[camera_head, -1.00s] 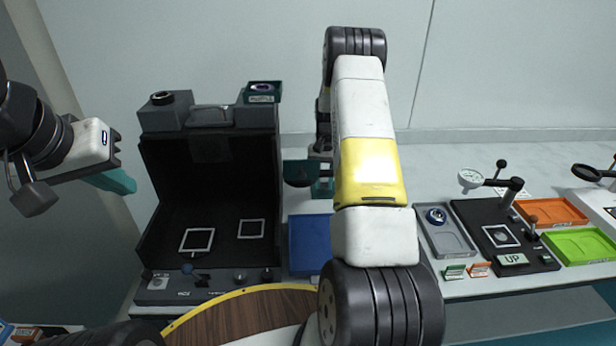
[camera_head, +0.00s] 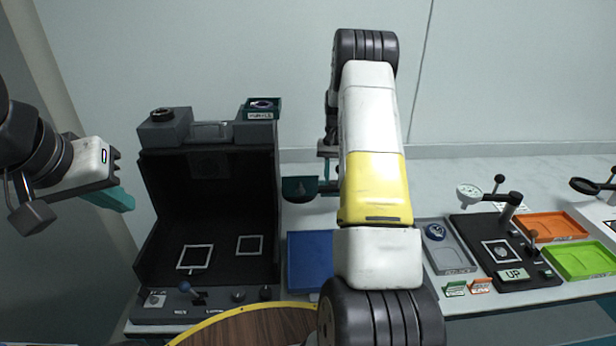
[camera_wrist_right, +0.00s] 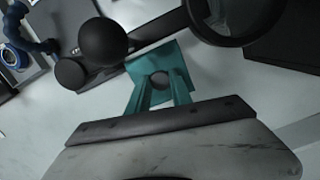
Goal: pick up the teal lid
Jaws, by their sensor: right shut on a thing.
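In the right wrist view, a teal square-looking piece (camera_wrist_right: 175,62) with a round grey spot, apparently the teal lid, shows at the tips of my right gripper (camera_wrist_right: 160,84). The right gripper is shut on it; the exact contact is hard to make out. In the head view my right gripper (camera_head: 327,178) hangs down behind my right arm, largely hidden by it. A dark teal piece with a rounded lower edge (camera_head: 299,190) shows just left of it; I cannot tell whether it is the lid. My left gripper (camera_head: 115,198) is at the far left, in the air; its jaw gap is unclear.
A black open-fronted box (camera_head: 208,215) stands left, with a teal tray (camera_head: 276,104) on top. A blue tray (camera_head: 309,262) lies beside it. Right are a gauge stand (camera_head: 470,196), orange tray (camera_head: 550,224) and green tray (camera_head: 580,261). In the wrist view a dark ring (camera_wrist_right: 281,20) and black ball (camera_wrist_right: 103,43) crowd the gripper.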

